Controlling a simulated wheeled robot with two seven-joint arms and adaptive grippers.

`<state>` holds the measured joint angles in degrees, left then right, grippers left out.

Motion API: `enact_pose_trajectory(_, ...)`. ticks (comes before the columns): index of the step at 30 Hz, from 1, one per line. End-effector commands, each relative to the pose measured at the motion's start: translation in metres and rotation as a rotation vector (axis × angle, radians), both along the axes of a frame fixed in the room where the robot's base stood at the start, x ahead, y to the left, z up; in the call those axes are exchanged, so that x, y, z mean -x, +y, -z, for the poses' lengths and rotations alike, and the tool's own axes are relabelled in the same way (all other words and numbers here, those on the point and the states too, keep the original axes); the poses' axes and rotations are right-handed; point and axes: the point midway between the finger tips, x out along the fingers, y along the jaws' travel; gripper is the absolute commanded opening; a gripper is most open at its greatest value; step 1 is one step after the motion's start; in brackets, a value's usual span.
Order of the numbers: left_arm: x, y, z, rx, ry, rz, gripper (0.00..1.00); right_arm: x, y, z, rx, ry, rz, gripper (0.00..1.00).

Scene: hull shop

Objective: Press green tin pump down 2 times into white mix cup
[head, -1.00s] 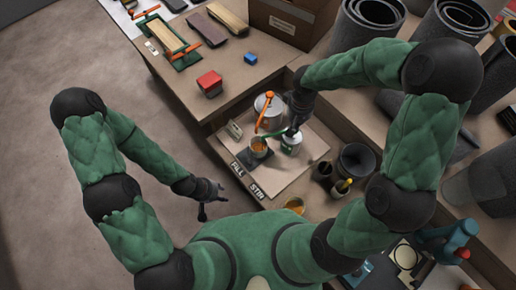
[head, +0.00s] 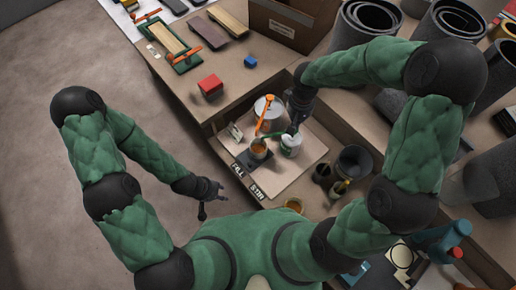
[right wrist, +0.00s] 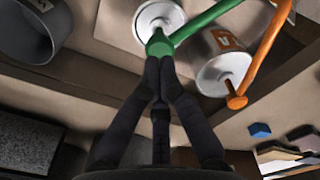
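The green tin (head: 291,148) is a white can with a green pump (right wrist: 160,45) on top; its green spout reaches left over the mix cup. The mix cup (head: 259,149) stands on a dark pad and shows orange content inside. I do not see the cup in the right wrist view. My right gripper (right wrist: 160,62) is shut, its fingertips together at the green pump's head and seemingly touching it. In the head view it stands right above the green tin. My left gripper (head: 212,196) is open and empty, out over the floor left of the tray.
A tin with an orange pump (head: 268,103) stands behind the green one on the same tray (head: 270,186). A red block (head: 210,86) and a blue block (head: 250,62) lie on the bench further back. Dark cups (head: 354,161) stand right of the tray.

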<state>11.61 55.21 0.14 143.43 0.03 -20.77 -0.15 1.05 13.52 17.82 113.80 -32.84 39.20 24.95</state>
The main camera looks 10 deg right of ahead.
Motion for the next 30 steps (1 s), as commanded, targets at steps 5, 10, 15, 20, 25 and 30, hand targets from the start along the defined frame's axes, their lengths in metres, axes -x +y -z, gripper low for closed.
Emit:
enact_pose_trajectory(5,0.0,0.0,0.001,0.0,0.0,0.0,0.4,0.0,0.0,0.001,0.0,0.001,0.0,0.0)
enact_pose_trajectory(10,0.0,0.0,0.001,0.0,0.0,0.0,0.4,0.0,0.0,0.001,0.0,0.001,0.0,0.0)
enact_pose_trajectory(15,0.0,0.0,0.0,0.0,0.0,0.0,0.4,0.0,0.0,0.001,0.0,0.001,0.0,0.0)
enact_pose_trajectory(20,0.0,0.0,-0.004,0.0,0.0,0.0,0.4,0.0,0.0,-0.005,0.0,0.0,0.0,0.0)
enact_pose_trajectory(25,0.0,0.0,-0.015,0.0,0.0,0.0,0.4,0.0,0.0,-0.02,0.0,0.0,0.0,0.0)
enact_pose_trajectory(30,0.0,0.0,-0.026,0.0,0.0,0.0,0.4,0.0,0.0,-0.034,0.0,0.001,0.001,0.0)
